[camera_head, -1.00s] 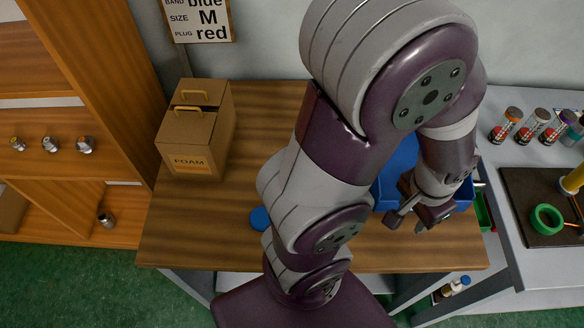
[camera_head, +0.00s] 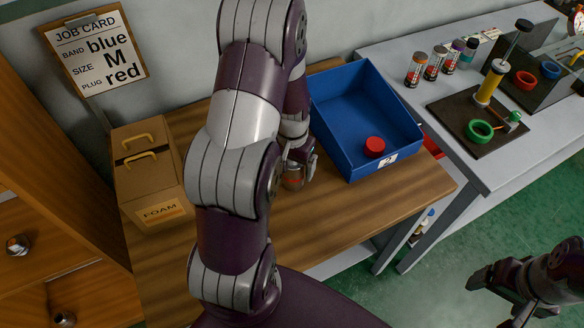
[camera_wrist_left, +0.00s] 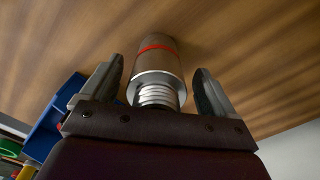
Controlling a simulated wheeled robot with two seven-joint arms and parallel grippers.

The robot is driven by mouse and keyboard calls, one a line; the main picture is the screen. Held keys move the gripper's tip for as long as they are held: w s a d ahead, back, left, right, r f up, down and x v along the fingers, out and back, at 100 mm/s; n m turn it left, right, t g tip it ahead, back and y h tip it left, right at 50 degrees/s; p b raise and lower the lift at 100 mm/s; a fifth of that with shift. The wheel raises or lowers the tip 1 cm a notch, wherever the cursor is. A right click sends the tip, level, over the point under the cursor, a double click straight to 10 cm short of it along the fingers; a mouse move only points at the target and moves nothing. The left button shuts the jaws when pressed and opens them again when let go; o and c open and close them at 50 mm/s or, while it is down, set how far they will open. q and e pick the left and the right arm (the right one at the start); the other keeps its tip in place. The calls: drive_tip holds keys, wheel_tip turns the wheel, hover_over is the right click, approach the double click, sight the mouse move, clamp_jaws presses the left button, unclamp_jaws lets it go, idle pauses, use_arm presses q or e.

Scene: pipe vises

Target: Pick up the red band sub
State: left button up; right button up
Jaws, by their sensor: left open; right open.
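The red band sub (camera_wrist_left: 158,65) is a metal cylinder with a red ring and a threaded end facing the left wrist camera. It sits on the wooden table between the fingers of my left gripper (camera_wrist_left: 152,82), which is open, with a gap on each side. In the head view the sub (camera_head: 293,177) shows as a small grey and red piece at my left gripper (camera_head: 301,165), partly hidden by it. My right gripper (camera_head: 492,284) is open at the lower right, over the green floor and away from the table.
A blue tray (camera_head: 335,134) holding a red cap (camera_head: 375,147) stands right of my left gripper. A cardboard foam box (camera_head: 150,180) is on the left. The table's front right is clear.

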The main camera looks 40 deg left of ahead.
use_arm(q)
drive_tip(key=shift+w+d+f, duration=0.15)
drive_tip(key=shift+f, duration=0.45)
drive_tip(key=c, duration=1.6)
drive_tip(key=shift+o, duration=0.2)
drive_tip(key=shift+r, duration=0.15)
